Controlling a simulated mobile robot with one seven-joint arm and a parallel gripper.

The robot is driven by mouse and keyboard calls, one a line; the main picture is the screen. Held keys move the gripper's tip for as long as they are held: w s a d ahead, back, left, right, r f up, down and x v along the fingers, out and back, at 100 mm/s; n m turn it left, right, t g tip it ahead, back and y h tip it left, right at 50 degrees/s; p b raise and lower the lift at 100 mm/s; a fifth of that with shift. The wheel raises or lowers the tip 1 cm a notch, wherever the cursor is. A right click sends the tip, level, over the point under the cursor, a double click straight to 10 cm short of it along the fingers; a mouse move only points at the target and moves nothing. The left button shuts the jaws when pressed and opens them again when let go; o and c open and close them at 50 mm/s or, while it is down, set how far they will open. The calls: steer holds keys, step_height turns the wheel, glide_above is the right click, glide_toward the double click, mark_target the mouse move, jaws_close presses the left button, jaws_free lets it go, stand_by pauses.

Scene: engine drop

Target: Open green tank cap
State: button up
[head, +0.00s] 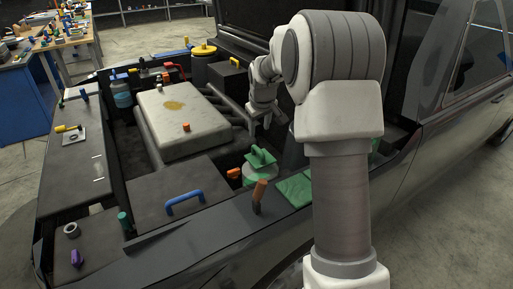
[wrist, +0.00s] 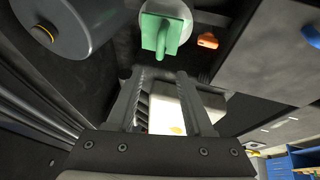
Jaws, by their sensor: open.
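The green tank cap (head: 261,157) is a flat green piece with a raised grip. It sits on top of a pale round tank (head: 262,174) in the engine bay; whether it is loose on it I cannot tell. My gripper (head: 266,116) is above and behind the cap in the head view, apart from it. In the wrist view my open, empty gripper (wrist: 160,75) has the cap (wrist: 165,31) just beyond its fingertips, near the top edge, with the pale tank (wrist: 168,8) behind it.
A pale engine cover (head: 180,120) with a stain and an orange cap lies left of the tank. A black box with a blue handle (head: 184,203) is at front left. A grey cylinder (wrist: 65,25) is close in the wrist view.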

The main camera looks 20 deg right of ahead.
mark_target(257, 148)
steer(key=b+x, duration=0.1)
steer(key=x, duration=1.1)
jaws_close()
stand_by(1.1)
